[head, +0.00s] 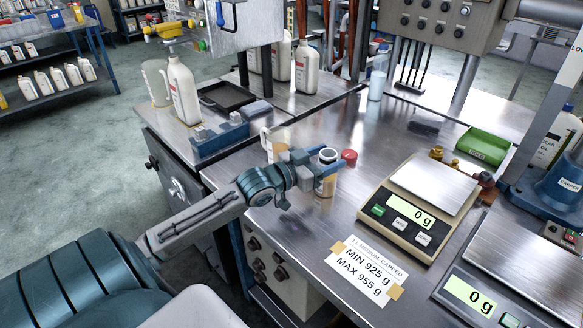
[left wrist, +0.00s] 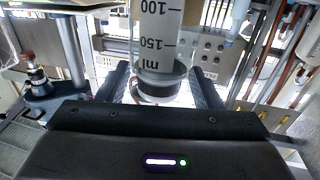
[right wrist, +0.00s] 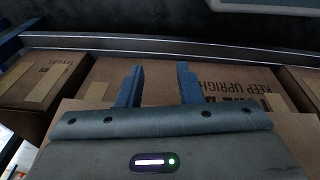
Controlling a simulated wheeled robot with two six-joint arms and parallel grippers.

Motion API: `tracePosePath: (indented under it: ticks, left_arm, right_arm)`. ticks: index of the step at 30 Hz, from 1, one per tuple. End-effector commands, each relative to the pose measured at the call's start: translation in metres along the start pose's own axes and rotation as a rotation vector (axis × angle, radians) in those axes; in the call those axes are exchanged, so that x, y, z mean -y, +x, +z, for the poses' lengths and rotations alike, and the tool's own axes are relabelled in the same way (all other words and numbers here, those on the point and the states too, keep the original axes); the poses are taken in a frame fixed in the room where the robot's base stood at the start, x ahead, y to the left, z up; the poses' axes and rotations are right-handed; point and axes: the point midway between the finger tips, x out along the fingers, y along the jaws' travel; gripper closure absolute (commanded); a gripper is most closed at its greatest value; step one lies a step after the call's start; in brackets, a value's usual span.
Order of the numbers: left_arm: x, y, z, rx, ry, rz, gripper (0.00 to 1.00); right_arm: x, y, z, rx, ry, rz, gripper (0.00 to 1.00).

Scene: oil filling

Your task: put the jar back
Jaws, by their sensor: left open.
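A small jar (head: 326,184) with a pale rim and a tan lower band stands upright on the steel bench. My left gripper (head: 309,158) is at the jar, with its blue fingers open around or just beside its upper part; contact cannot be told. In the left wrist view my left gripper (left wrist: 160,82) has its fingers apart, with a clear cylinder (left wrist: 158,38) marked 100 and 150 ml and a dark ring beneath between them. Whether this is the jar is unclear. My right gripper (right wrist: 159,86) is open and empty above cardboard boxes (right wrist: 100,85).
A red cap (head: 349,157) lies right of the jar. A scale (head: 432,185) reading 0 g and a label card (head: 364,270) are nearby. A clear beaker (head: 268,140) stands behind the left gripper. A blue stand (head: 222,137) and white bottle (head: 184,92) are further left.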

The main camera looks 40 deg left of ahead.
Motion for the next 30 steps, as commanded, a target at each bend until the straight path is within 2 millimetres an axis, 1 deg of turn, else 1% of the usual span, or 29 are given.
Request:
tracePosePath:
  ticks: [1,9,18,24,30]
  left_arm:
    - [0.000,-0.002,-0.003,0.003,0.000,-0.001,0.41]
    - [0.000,-0.012,-0.003,0.002,0.001,-0.001,0.41]
    - [0.000,-0.023,-0.003,0.004,0.001,0.002,0.41]
    - [0.000,-0.031,-0.004,0.002,0.001,0.001,0.41]
    - [0.001,-0.040,-0.004,0.003,0.000,0.001,0.41]
  right_arm:
    - [0.000,0.006,0.005,0.008,0.001,0.000,0.67]
    - [-0.001,0.046,0.038,0.030,0.006,-0.002,0.67]
    - [0.000,0.080,0.083,0.053,0.012,-0.004,0.67]
    - [-0.001,0.090,0.114,0.062,0.015,-0.004,0.67]
    - [-0.002,0.096,0.147,0.071,0.018,-0.004,0.67]
